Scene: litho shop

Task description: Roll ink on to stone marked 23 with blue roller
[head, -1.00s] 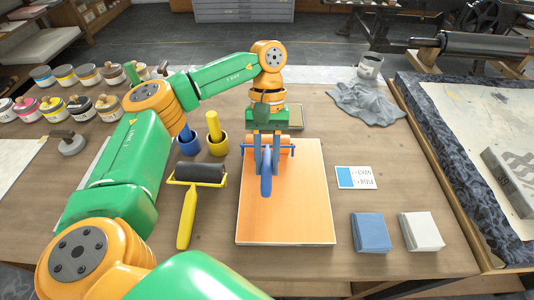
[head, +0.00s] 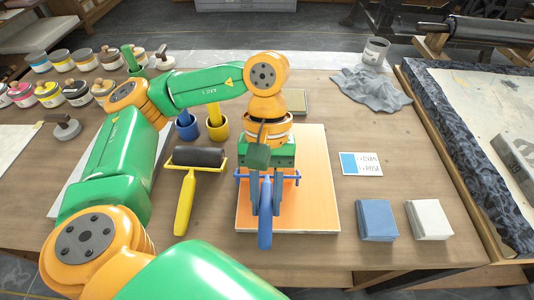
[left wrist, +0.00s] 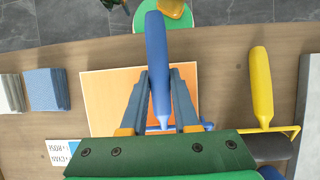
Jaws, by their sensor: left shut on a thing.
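The blue roller is held by its blue handle (head: 265,228) in my left gripper (head: 264,205), whose jaws are shut on it. The handle points toward me, and the roller's blue frame (head: 293,176) spreads to both sides of the gripper. The roller is over the orange slab (head: 312,152); the gripper hides its drum, so contact is unclear. In the left wrist view the blue handle (left wrist: 156,50) sits between the fingers (left wrist: 157,88). A grey block (head: 520,158), perhaps a stone, lies at the right edge; I cannot read a 23. My right gripper is not in view.
A yellow roller (head: 188,185) lies left of the slab. Blue (head: 187,128) and yellow (head: 217,130) cups stand behind it. A card (head: 361,163) and blue (head: 376,220) and white (head: 428,219) pads lie to the right. A grey cloth (head: 370,92) lies at the back.

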